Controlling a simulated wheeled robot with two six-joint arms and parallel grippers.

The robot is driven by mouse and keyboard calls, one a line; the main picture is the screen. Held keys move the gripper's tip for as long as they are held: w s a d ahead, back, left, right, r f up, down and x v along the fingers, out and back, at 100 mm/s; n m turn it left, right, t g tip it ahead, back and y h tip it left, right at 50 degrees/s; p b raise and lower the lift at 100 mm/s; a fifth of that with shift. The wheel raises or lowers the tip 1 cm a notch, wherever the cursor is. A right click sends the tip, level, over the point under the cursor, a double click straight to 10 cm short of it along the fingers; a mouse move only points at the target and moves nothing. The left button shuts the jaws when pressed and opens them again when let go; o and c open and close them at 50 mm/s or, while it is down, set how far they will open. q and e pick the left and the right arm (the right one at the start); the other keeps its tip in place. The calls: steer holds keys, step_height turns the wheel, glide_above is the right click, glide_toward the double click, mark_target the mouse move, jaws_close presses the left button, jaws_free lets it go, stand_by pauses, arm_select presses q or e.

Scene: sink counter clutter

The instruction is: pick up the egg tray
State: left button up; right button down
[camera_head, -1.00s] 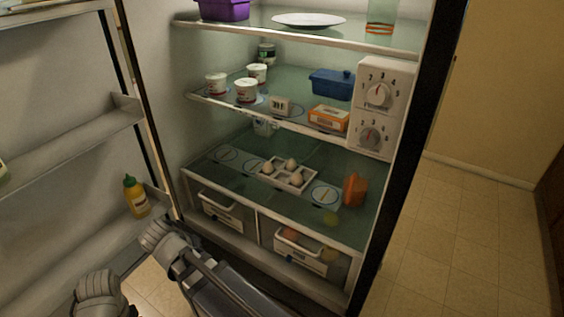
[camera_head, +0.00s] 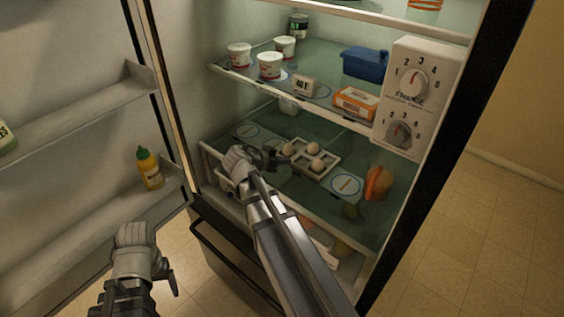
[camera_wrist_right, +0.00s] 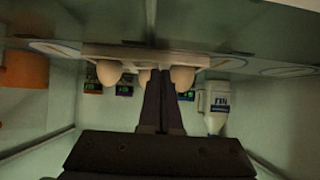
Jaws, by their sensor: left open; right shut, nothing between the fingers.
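The egg tray (camera_head: 316,172), a pale square holder with several eggs, sits on the lower glass shelf inside the open fridge. My right gripper (camera_head: 284,160) has reached in over that shelf and is at the tray's left side. In the right wrist view, which looks inverted, the dark shut fingers (camera_wrist_right: 163,76) point at the tray (camera_wrist_right: 145,56) between eggs. Nothing is held; whether the fingertips touch the tray cannot be told. My left gripper (camera_head: 170,284) is low in front of the fridge, outside it, open and empty.
An orange object (camera_head: 377,184) lies right of the tray. The shelf above (camera_head: 330,103) holds cups, an orange box (camera_head: 356,102) and a blue container (camera_head: 365,62). The open door (camera_head: 85,110) with a mustard bottle (camera_head: 150,168) is at left; the dial panel (camera_head: 408,95) is at right.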

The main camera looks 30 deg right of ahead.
mark_target(302, 155)
steer(key=d, duration=0.2)
steer(key=w+d, duration=0.1)
steer(key=d, duration=0.2)
steer(key=w+d, duration=0.1)
steer(key=d, duration=0.2)
steer(key=shift+w, duration=0.25)
steer(key=shift+s+f+b, duration=0.1)
steer(key=shift+f+b, duration=0.45)
steer(key=shift+a+f, duration=0.1)
steer(key=shift+f, duration=0.05)
steer(key=shift+a+b, duration=0.1)
steer(key=shift+b, duration=0.2)
steer(key=shift+s+f, duration=0.1)
steer(key=shift+s, duration=0.05)
steer(key=shift+s+a, duration=0.1)
steer(key=shift+a, duration=0.3)
steer(key=s+a, duration=0.2)
steer(key=a, duration=0.6)
steer(key=s+a, duration=0.2)
steer(key=a, duration=0.6)
steer(key=shift+s+a, duration=0.25)
steer(key=shift+s, duration=0.1)
